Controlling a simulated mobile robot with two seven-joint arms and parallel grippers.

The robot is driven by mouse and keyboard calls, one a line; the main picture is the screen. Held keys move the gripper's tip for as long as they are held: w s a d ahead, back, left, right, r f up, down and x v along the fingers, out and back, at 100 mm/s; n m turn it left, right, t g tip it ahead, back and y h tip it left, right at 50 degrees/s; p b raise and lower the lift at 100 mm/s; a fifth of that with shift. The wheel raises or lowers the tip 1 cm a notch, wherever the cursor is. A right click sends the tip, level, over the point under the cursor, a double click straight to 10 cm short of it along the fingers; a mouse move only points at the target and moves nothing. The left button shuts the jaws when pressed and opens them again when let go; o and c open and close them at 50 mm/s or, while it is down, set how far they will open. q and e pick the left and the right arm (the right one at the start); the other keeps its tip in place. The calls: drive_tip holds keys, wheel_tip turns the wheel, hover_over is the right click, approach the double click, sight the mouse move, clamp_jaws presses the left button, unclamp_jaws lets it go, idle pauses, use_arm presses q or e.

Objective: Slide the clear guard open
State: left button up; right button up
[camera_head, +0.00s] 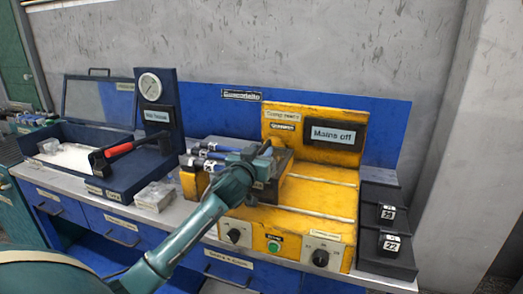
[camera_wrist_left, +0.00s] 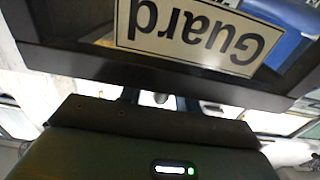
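The clear guard (camera_wrist_left: 95,20) fills the top of the left wrist view as a see-through panel in a dark frame, with an upside-down "Guard" label. In the head view, its dark frame (camera_head: 284,172) shows in part on the yellow test bench (camera_head: 320,195), behind my left arm. My left gripper (camera_head: 264,152) is at the guard, and its fingers (camera_wrist_left: 160,98) show just below the frame's lower edge in the wrist view. Whether they touch or hold the guard, and how far they are parted, is unclear. My right gripper is not in view.
Blue-capped parts (camera_head: 210,154) lie left of the guard. A blue tray with a red-handled tool (camera_head: 120,149) and a gauge (camera_head: 150,86) stand further left. A "Mains off" panel (camera_head: 333,134) rises behind. Knobs (camera_head: 320,257) line the bench front. Numbered dark blocks (camera_head: 388,242) stand at right.

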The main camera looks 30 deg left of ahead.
use_arm(q)
drive_tip(key=shift+w+a, duration=0.15)
drive_tip(key=shift+w, duration=0.55)
drive_tip(key=shift+c, duration=0.2)
clamp_jaws()
